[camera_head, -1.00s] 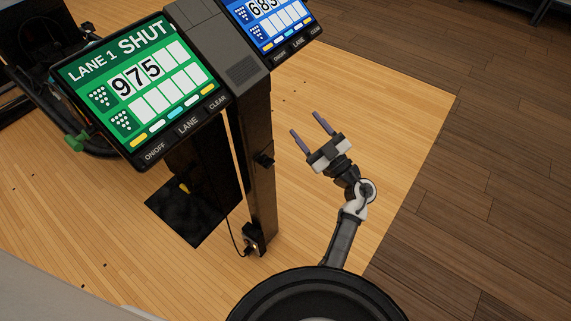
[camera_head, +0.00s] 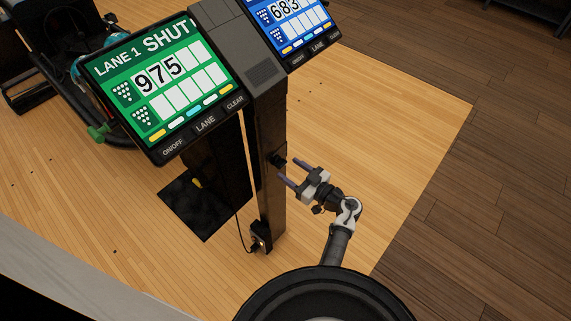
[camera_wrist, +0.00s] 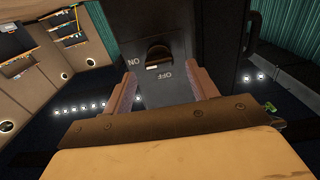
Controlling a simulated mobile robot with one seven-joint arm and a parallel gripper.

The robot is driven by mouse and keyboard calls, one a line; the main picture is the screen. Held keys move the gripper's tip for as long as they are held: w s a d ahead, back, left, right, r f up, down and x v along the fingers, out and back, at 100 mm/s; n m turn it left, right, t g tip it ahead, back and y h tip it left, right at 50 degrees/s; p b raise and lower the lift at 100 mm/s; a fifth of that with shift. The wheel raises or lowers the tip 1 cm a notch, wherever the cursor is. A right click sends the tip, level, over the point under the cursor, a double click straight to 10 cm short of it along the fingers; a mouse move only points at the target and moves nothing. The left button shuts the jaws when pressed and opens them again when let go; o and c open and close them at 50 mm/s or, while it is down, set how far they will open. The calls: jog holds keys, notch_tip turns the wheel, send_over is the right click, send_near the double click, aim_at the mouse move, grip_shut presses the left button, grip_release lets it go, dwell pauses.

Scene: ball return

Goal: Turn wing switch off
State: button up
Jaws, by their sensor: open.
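The wing switch (camera_head: 278,160) is a small dark knob on the right side of the black post. In the wrist view the wing switch (camera_wrist: 158,53) sits on a dark plate, with upside-down ON lettering to its left and OFF below it. A small pale mark shows just under the knob. My gripper (camera_head: 288,169) is open and empty, its two fingers pointing at the post close to the switch. In the wrist view the fingertips (camera_wrist: 163,74) lie either side of and below the knob; I see no contact. I cannot tell which label the wing points to.
The black post (camera_head: 269,195) carries a green LANE 1 screen (camera_head: 165,80) and a blue screen (camera_head: 288,22). A socket box (camera_head: 259,237) with a cable is low on the post. The wooden floor (camera_head: 375,125) right of the post is clear.

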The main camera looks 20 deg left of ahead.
aim_at(280, 163)
jog(key=shift+x, duration=1.5)
jog(key=c, duration=1)
